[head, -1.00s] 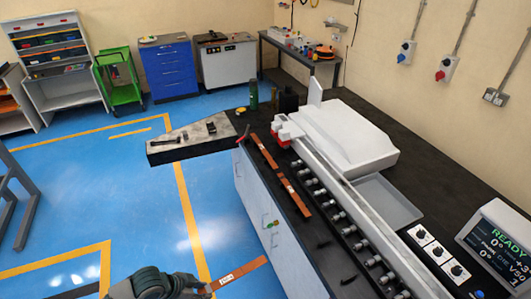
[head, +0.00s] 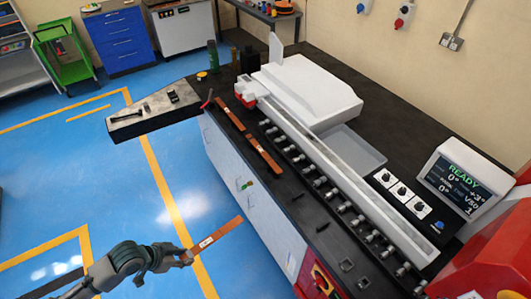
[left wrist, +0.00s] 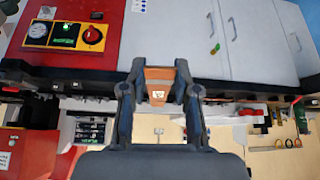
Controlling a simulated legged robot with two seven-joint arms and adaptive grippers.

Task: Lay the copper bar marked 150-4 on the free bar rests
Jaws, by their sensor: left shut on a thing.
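My left gripper (head: 186,258) is shut on one end of a flat copper bar (head: 225,233) with a white label too small to read. The bar slants up to the right over the blue floor, apart from the bench. The left wrist view shows the bar (left wrist: 158,74) between both fingers of the gripper (left wrist: 158,95). Two other labelled copper bars, a far one (head: 231,117) and a nearer one (head: 264,153), lie end to end along the bench's left edge. Small dark pieces, perhaps bar rests (head: 297,195), stand bare nearer me on that strip. My right gripper is not in view.
The white bending machine (head: 310,90) with a row of grey rollers (head: 319,182) runs along the black bench. A READY screen (head: 463,180) stands right, with red housing (head: 490,265) nearby. White cabinet doors (head: 245,185) face the open floor.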

